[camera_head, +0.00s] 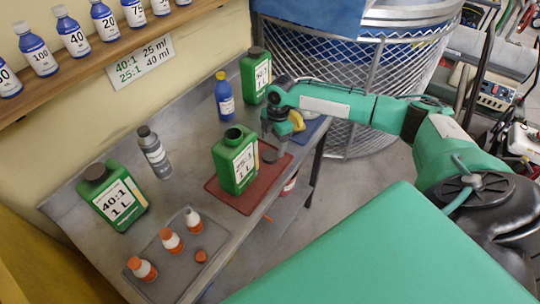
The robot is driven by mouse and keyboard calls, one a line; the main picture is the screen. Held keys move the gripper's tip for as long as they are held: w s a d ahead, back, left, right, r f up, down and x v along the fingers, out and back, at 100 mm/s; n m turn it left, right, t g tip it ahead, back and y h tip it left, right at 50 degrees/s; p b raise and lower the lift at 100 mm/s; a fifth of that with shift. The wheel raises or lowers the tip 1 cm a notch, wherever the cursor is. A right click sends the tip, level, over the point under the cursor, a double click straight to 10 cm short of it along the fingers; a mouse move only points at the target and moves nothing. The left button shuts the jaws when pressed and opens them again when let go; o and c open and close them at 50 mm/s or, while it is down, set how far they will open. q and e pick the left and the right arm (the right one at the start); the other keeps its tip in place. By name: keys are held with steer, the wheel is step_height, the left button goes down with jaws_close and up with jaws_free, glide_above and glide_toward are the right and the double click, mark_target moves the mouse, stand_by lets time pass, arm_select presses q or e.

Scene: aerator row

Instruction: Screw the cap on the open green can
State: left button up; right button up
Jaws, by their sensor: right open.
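The open green can (235,162), labelled 25:1 1 L, stands upright on a red mat (241,205). Its dark round mouth shows with no cap on it. My left gripper is not in view.
Capped green cans stand at the front left (112,196) and back (255,75). A grey bottle (154,151) and a blue bottle (224,96) stand between. A yellow object (297,121) is behind my right gripper.

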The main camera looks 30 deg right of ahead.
mark_target(270, 155)
steer(key=shift+a+f+p, duration=0.15)
steer(key=shift+f+p, duration=0.15)
steer(key=shift+p, duration=0.05)
steer(key=f, duration=0.1)
steer(key=f+p, duration=0.1)
steer(key=f, duration=0.1)
steer(key=shift+w+a+f+p, duration=0.15)
steer(key=shift+a+p, duration=0.15)
steer(key=shift+p, duration=0.05)
steer(key=shift+f, duration=0.6)
steer(key=c, duration=1)
